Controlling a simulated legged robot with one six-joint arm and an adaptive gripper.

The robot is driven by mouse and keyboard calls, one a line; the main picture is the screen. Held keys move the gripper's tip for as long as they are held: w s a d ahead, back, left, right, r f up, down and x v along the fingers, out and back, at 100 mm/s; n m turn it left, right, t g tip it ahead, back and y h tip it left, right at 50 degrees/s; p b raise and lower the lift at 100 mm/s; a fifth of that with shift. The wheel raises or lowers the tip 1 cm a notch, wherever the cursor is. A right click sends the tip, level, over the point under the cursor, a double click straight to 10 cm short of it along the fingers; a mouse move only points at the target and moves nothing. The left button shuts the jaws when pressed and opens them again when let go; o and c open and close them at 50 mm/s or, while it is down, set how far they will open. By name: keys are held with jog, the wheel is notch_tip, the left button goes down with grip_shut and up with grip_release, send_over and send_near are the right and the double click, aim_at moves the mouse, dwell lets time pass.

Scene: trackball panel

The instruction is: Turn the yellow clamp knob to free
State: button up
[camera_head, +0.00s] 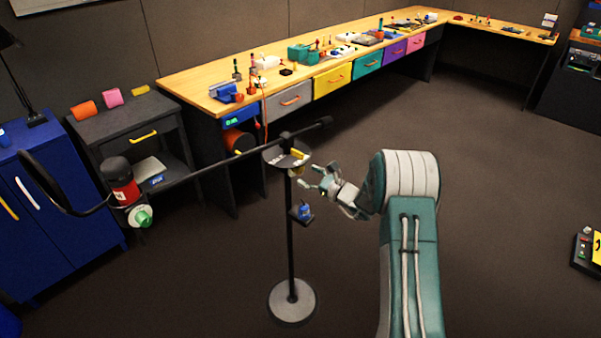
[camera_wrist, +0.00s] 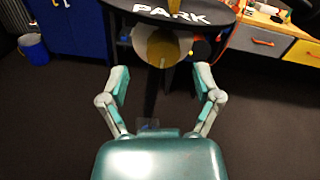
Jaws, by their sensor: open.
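The yellow clamp knob (camera_head: 297,157) is at the top of a black stand, beside a dark round plate (camera_head: 273,155). In the wrist view the knob (camera_wrist: 162,50) shows as a yellow round part with a thin pale line, below the dark plate (camera_wrist: 130,8) lettered PARK. A yellow strip at the top edge touches the lettering. My gripper (camera_head: 311,177) is just right of and below the knob. In the wrist view my gripper (camera_wrist: 160,80) is open and empty, its fingers either side of the knob's line and apart from it. No FREE mark is readable.
A long black boom (camera_head: 225,160) crosses the stand top, with a red-and-black device (camera_head: 122,182) at its left end. A small shelf with a blue item (camera_head: 305,210) is on the post. The stand's round base (camera_head: 292,302) is on open floor. A workbench (camera_head: 220,92) is behind.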

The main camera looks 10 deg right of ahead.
jog(key=v, duration=0.8)
jog(key=shift+s+d+f, duration=0.1)
jog(key=s+a+r+n+g, duration=1)
jog(key=s+a+r+n, duration=0.3)
jog(key=s+a+r, duration=0.15)
jog(key=s+d+r+n+h, duration=0.1)
jog(key=s+d+n+h, duration=0.1)
jog(key=s, duration=0.5)
jog(key=s+d+r+n+t+h, duration=0.1)
jog(key=s+d+r+n+h, duration=0.1)
jog(key=s+n+h, duration=0.3)
jog(key=s+d+r+n+h, duration=0.1)
jog(key=s+n+h, duration=0.3)
jog(key=s, duration=0.7)
jog(key=shift+d+r+n, duration=0.3)
jog(key=shift+d+n, duration=0.45)
jog(key=shift+n, duration=0.25)
